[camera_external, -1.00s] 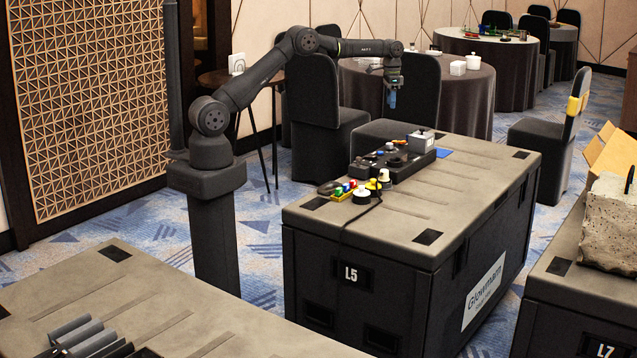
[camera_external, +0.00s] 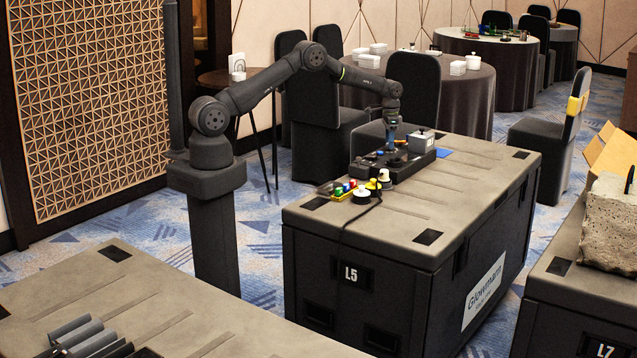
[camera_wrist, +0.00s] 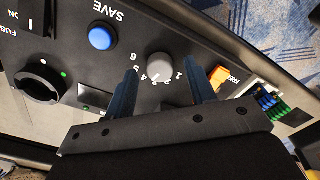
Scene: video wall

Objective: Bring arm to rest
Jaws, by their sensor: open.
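My gripper (camera_wrist: 163,98) is open in the wrist view, with two blue fingers pointing down at a dark control panel (camera_wrist: 115,60). A small grey numbered knob (camera_wrist: 160,66) lies between the fingertips, and I cannot tell whether they touch it. A blue button (camera_wrist: 101,38) marked SAVE is to its left. A large black knob (camera_wrist: 38,82) is farther left. In the external view my gripper (camera_external: 391,143) is low over the dark console (camera_external: 425,160) on the case marked L5 (camera_external: 350,225). The fingertips are too small to make out there.
Several coloured buttons and knobs (camera_external: 355,190) stand at the case's front left edge, with a cable running down its front. A grey box (camera_external: 421,141) stands at the console's back. A round table (camera_external: 465,90) with white boxes is behind.

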